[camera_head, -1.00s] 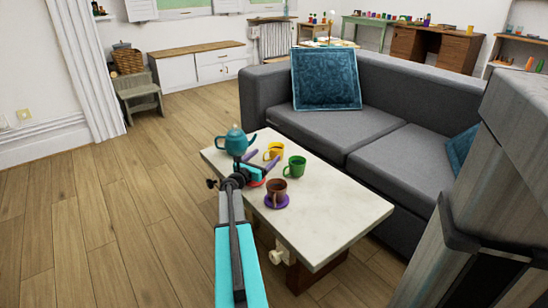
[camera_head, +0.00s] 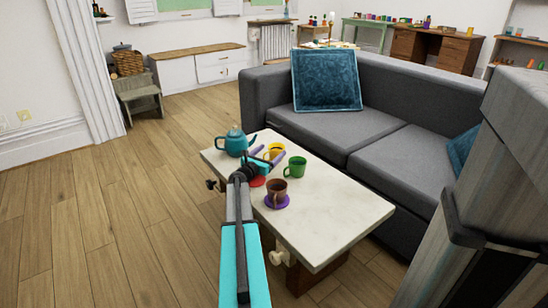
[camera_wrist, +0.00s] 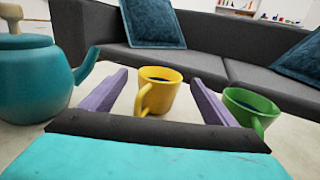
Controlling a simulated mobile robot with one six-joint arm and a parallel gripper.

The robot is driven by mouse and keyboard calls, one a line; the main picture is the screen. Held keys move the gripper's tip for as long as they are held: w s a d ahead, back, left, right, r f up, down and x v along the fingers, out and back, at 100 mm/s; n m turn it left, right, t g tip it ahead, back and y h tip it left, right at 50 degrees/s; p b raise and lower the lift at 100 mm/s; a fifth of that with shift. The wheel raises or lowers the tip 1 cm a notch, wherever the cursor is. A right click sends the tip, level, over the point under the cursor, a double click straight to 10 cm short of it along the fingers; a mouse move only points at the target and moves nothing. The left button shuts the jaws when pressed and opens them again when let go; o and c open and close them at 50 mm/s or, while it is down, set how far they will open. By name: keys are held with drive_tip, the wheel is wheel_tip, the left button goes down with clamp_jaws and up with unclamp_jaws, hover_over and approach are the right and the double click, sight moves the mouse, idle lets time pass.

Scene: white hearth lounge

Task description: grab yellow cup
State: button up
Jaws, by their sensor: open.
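The yellow cup (camera_head: 276,151) stands upright on the white table (camera_head: 335,215), with its handle toward me. In the wrist view the yellow cup (camera_wrist: 157,91) is straight ahead, between the two purple fingers and a little beyond them. A dark content or inside shows at its rim. My gripper (camera_head: 264,156) is open and empty, low over the table just on the near side of the cup. In the wrist view my gripper (camera_wrist: 155,88) has its fingers spread wider than the cup. In the head view the fingers partly cover the cup.
A teal teapot (camera_head: 233,141) stands close left of my gripper. A green cup (camera_head: 295,167) is close right of the yellow one. A grey sofa (camera_head: 350,130) stands behind.

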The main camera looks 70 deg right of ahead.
sight(276, 147)
drive_tip(key=d, duration=0.1)
drive_tip(key=d+b, duration=0.1)
drive_tip(key=d, duration=0.1)
drive_tip(key=shift+s+f, duration=0.15)
drive_tip(key=shift+s+d+b, duration=0.2)
drive_tip(key=shift+d+b, duration=0.1)
drive_tip(key=shift+d, duration=0.5)
drive_tip(key=c, duration=1.2)
drive_tip(key=shift+c, duration=0.2)
drive_tip(key=shift+r, duration=0.2)
wheel_tip(276, 147, up, 28)
drive_tip(key=p, duration=0.9)
